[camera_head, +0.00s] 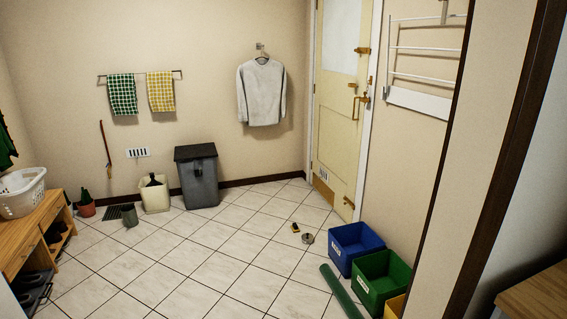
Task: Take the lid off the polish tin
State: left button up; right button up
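A small round greyish thing (307,238), which looks like a tin, lies on the tiled floor near the blue box. It is too small for me to tell whether it is the polish tin or whether a lid sits on it. A small dark and yellow thing (295,228), perhaps a brush, lies just beyond it. Neither of my grippers is in view.
A blue box (352,241), a green box (378,276) and a green roll (341,291) occupy the floor at right. A wooden bench (35,232) with a laundry basket (21,193) stands left. A dark bin (197,181) stands at the back wall. The middle floor is clear.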

aim_at(307, 236)
jog(key=i+j+u, duration=0.1)
jog(key=i+u, duration=0.2)
jog(key=i, duration=0.75)
jog(key=i+l+u, duration=0.15)
jog(key=i+u, duration=0.15)
jog(key=i, duration=0.7)
jog(key=i+z, duration=0.15)
jog(key=i, duration=0.35)
jog(key=i+z, duration=0.15)
jog(key=i, duration=0.4)
jog(key=i+j+z, duration=0.15)
jog(key=i, duration=0.35)
jog(key=i+j+z, duration=0.2)
jog(key=i, duration=0.35)
